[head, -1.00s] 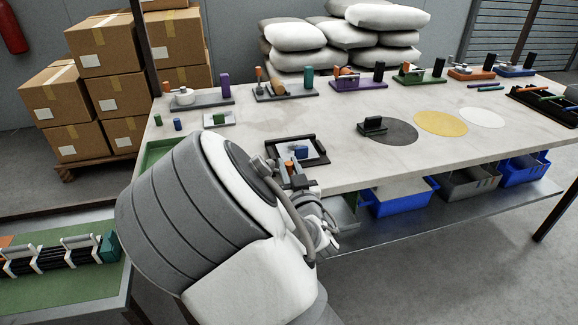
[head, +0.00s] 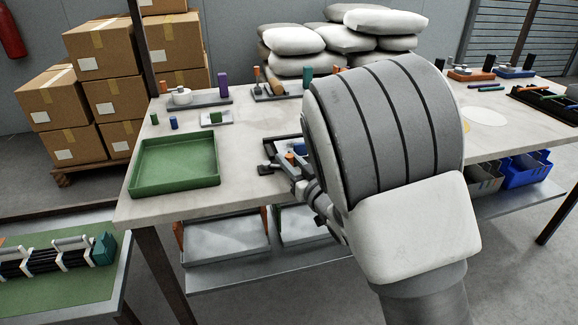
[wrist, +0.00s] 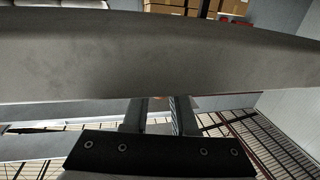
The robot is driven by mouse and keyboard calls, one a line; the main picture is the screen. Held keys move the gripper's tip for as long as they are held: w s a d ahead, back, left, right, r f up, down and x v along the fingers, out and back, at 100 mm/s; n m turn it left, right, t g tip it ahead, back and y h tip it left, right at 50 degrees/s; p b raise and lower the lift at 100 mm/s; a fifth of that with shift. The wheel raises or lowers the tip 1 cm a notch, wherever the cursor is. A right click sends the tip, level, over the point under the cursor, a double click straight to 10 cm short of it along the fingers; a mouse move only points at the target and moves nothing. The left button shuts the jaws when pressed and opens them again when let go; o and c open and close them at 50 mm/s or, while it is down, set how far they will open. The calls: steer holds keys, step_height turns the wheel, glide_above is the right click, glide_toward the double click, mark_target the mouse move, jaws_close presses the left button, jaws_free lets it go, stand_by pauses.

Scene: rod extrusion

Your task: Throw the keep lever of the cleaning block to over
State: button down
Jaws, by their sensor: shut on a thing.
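The cleaning block seems to be the small blue block (head: 299,147) in a dark frame (head: 269,141) near the table's front edge; my arm covers most of it in the head view. My gripper (head: 286,164) is at the front of this frame. A small orange piece (head: 290,157) shows beside it. In the wrist view my gripper's two fingers (wrist: 160,103) stand close together, their tips hidden behind a wide grey slab. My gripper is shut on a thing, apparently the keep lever. The lever itself and its side are not clearly visible.
A green tray (head: 175,165) lies at the table's left front. Several fixtures line the table's back, such as one with a purple block (head: 222,86). A small white plate with a green block (head: 215,117) sits behind the tray. Bins (head: 225,240) stand on the shelf below.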

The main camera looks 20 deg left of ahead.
steer(key=shift+w+n+g+y, duration=0.3)
steer(key=shift+n+g+y, duration=0.3)
steer(key=shift+g, duration=0.1)
steer(key=shift+a+r, duration=0.15)
steer(key=shift+r+g, duration=0.1)
steer(key=shift+g, duration=0.2)
steer(key=c, duration=0.7)
jaws_free()
steer(key=shift+s+t, duration=0.15)
steer(key=shift+t, duration=0.25)
